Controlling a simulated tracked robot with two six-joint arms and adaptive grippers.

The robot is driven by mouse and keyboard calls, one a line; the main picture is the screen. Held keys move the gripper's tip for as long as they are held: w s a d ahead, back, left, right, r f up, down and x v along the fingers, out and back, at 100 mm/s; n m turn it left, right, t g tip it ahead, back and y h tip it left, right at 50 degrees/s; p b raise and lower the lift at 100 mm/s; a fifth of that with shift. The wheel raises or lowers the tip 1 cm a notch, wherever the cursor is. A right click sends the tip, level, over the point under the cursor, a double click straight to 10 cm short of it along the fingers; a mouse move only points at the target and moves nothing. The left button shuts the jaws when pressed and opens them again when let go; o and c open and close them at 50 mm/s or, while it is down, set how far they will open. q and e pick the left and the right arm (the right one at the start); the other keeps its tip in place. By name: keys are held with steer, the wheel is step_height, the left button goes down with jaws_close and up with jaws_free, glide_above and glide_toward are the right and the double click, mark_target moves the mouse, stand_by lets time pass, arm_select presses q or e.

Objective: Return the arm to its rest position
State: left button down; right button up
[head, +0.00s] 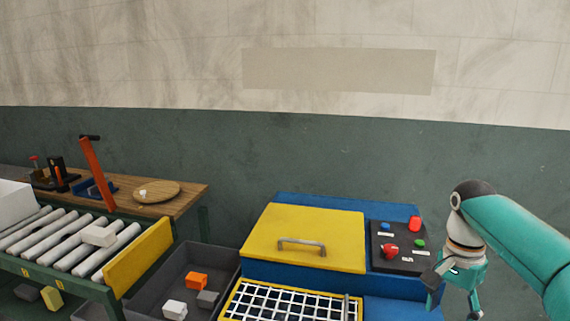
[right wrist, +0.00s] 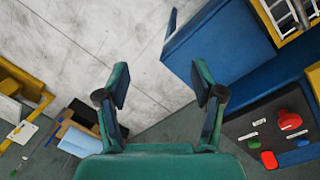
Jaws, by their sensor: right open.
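My right arm comes in from the right in the head view. Its teal gripper (head: 453,296) points down beside the right edge of the press's control panel. In the right wrist view the gripper (right wrist: 161,84) has its two fingers wide apart, with bare floor between them and nothing held. My left arm and gripper are not in view.
The blue press (head: 302,274) has a shut yellow lid (head: 300,228), a white grid in front and a black control panel (head: 398,262) with red and green buttons. A grey bin (head: 190,262) holds small blocks. A roller conveyor (head: 62,246) and wooden table (head: 185,200) stand left.

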steer(key=s+a+f+n+g+y, duration=0.1)
steer(key=s+a+f, duration=0.2)
steer(key=f, duration=0.5)
steer(key=s+a+f+n+g, duration=0.1)
steer(key=s+a+f+g, duration=0.15)
steer(key=f, duration=0.65)
steer(key=s+a+f+n+g+y, duration=0.1)
steer(key=s+a+f, duration=0.2)
steer(key=f, duration=0.5)
steer(key=s+a+f+n+t+y, duration=0.1)
steer(key=s+a+f+n+t, duration=0.15)
steer(key=s+a+f, duration=0.45)
steer(key=s+a+f+n+t+y, duration=0.1)
steer(key=s+a+f+n+t, duration=0.2)
steer(key=s+f, duration=0.5)
steer(key=w, duration=0.1)
steer(key=w+n+t, duration=0.1)
steer(key=shift+w+a+r, duration=0.1)
steer(key=shift+w+a, duration=0.1)
steer(key=shift+w, duration=0.2)
